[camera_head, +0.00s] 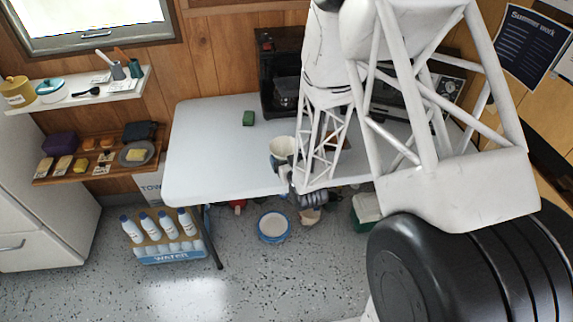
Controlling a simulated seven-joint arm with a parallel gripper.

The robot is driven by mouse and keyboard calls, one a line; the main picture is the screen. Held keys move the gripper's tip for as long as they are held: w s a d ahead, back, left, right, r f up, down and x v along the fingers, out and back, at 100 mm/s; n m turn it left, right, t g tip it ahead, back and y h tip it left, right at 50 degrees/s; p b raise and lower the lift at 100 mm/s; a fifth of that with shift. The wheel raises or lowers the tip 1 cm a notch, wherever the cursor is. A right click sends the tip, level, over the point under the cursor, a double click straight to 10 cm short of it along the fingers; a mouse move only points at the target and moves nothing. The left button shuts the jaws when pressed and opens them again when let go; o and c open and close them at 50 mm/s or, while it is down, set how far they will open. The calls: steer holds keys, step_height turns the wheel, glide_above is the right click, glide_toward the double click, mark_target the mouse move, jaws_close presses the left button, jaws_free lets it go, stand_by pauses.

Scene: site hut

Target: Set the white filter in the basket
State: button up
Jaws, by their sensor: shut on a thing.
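My gripper (312,204) is small in view below the front edge of the white table, partly hidden by my own arm. It is shut on a small pale, cup-shaped thing (310,216), which looks like the white filter; the fingertips are hard to make out. A black machine (268,72), which looks like a coffee maker, stands at the back of the table, partly behind my arm. I cannot clearly make out the basket; a dark part (287,92) at the machine's front may be it.
A green block (248,118) lies farther back. The table's left part is mostly clear. A blue-rimmed tub (273,227) and a water-bottle pack (165,240) are on the floor.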

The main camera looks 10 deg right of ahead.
steer(key=shift+f, duration=1.6)
steer(key=shift+f, duration=0.15)
steer(key=o, duration=0.5)
steer(key=shift+f, duration=0.1)
steer(key=shift+v, duration=3.9)
steer(key=shift+d, duration=0.2)
steer(key=shift+w, duration=0.1)
